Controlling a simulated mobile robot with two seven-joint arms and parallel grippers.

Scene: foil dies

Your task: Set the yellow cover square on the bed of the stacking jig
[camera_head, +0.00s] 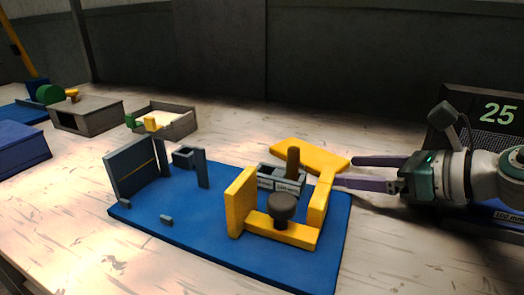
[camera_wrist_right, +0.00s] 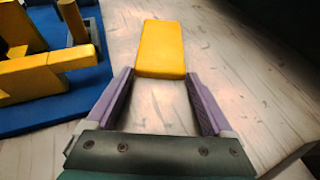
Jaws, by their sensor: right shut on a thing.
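The yellow cover (camera_head: 305,153) is a flat rectangular slab behind the right end of the blue jig base. In the right wrist view the cover (camera_wrist_right: 162,48) reaches forward from my fingertips. My right gripper (camera_head: 343,171) is shut on its near end, one purple finger on each side; it also shows in the right wrist view (camera_wrist_right: 160,78). I cannot tell how high the cover is above the table. The stacking jig (camera_head: 190,220) has a blue base, grey uprights at left and yellow walls at right. The yellow walls partly hide its grey bed (camera_head: 265,183). My left gripper is out of view.
An open tray (camera_head: 178,127) and a grey box (camera_head: 85,115) stand at the back left. A display reading 25 (camera_head: 497,114) is at right.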

